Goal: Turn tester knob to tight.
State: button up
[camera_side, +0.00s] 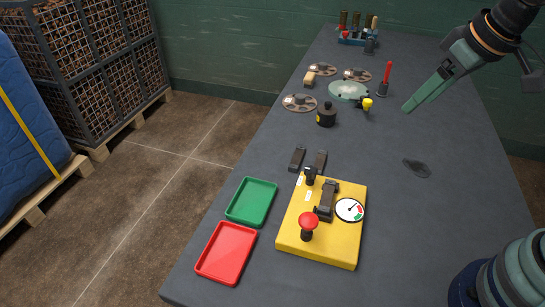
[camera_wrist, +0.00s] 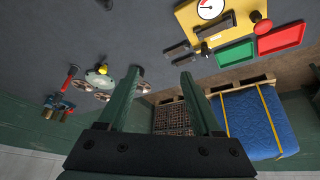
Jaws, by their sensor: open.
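The yellow tester (camera_side: 290,245) lies at the front of the grey table. It carries a white dial gauge (camera_side: 349,210), a red mushroom-shaped knob (camera_side: 308,221), a black clamp-like part (camera_side: 326,200) and a small black knob (camera_side: 310,176) at its back left corner. I cannot read any setting marks. In the wrist view the tester (camera_wrist: 190,15) is at the top right, partly cut off, with its red knob (camera_wrist: 263,25). My gripper (camera_side: 408,108) is raised over the table, behind and right of the tester, well apart from it. Its green fingers (camera_wrist: 158,74) are open and empty.
A green tray (camera_side: 252,201) and a red tray (camera_side: 227,253) lie left of the tester. Two black blocks (camera_side: 309,159) lie behind it. Discs, a black weight (camera_side: 326,115) and a tool rack (camera_side: 357,35) stand farther back. The table right of the tester is mostly clear.

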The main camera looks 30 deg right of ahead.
jog(key=w+a+f+n+g, duration=0.1)
jog(key=w+a+n+g, duration=0.1)
jog(key=w+a+n, duration=0.35)
jog(key=n+g, duration=0.3)
jog(key=n, duration=0.3)
send_near(311, 169)
notch_tip(311, 169, down, 9)
jog(key=shift+a+r, duration=0.1)
jog(key=shift+r, duration=0.05)
grip_shut()
